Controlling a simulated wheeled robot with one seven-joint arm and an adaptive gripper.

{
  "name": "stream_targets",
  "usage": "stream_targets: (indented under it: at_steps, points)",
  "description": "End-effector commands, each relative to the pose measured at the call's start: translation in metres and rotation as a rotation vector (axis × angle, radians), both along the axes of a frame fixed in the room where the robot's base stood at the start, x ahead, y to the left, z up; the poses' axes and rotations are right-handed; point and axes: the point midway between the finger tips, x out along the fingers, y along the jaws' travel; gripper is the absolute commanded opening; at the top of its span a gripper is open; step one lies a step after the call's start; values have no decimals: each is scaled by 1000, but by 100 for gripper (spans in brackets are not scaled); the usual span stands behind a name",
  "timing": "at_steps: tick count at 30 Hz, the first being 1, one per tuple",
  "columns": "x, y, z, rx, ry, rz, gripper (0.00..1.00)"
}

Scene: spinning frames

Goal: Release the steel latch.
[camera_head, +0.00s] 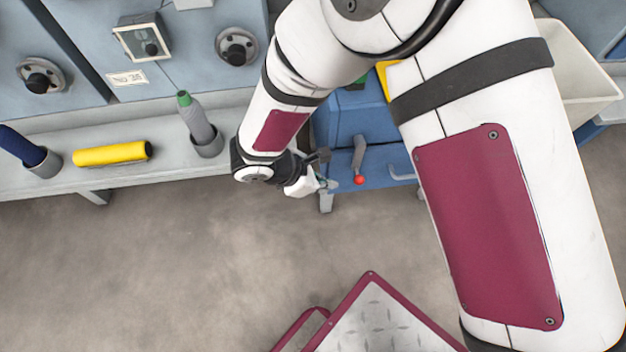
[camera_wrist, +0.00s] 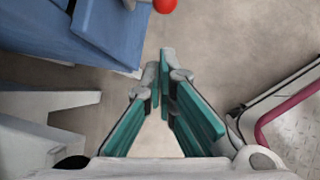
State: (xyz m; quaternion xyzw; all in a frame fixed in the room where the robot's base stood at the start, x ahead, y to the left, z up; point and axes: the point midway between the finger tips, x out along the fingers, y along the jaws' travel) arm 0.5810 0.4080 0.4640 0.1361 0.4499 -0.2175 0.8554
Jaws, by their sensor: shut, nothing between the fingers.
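A grey metal lever with a red ball at its lower end, which looks like the steel latch (camera_head: 359,158), hangs on the front of a blue cabinet (camera_head: 340,120). In the wrist view the latch's red ball (camera_wrist: 165,5) shows at the top edge, ahead of the fingertips. My gripper (camera_head: 330,184) is just left of and a little below the ball, apart from it in the picture. In the wrist view my gripper (camera_wrist: 164,62) has its teal-padded fingers together at the tips, with nothing between them. My arm hides part of the cabinet.
A grey shelf (camera_head: 130,178) on the left bears a yellow bobbin (camera_head: 112,153), a grey green-tipped bobbin (camera_head: 197,120) and a dark blue one (camera_head: 20,146). A pale bin (camera_head: 575,75) stands at right. The floor (camera_head: 190,270) is open in front.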

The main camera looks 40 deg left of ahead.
Motion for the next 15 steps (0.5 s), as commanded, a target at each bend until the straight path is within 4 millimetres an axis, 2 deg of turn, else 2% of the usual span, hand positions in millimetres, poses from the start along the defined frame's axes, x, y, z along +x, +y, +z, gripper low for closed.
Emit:
stream_targets:
  at_steps: [1, 6, 15]
  points:
    - [6, -4, -8, 0, 0, -3, 0]
    - [26, -15, -10, 1, 1, -2, 0]
    - [36, -20, -11, 1, -1, 0, 0]
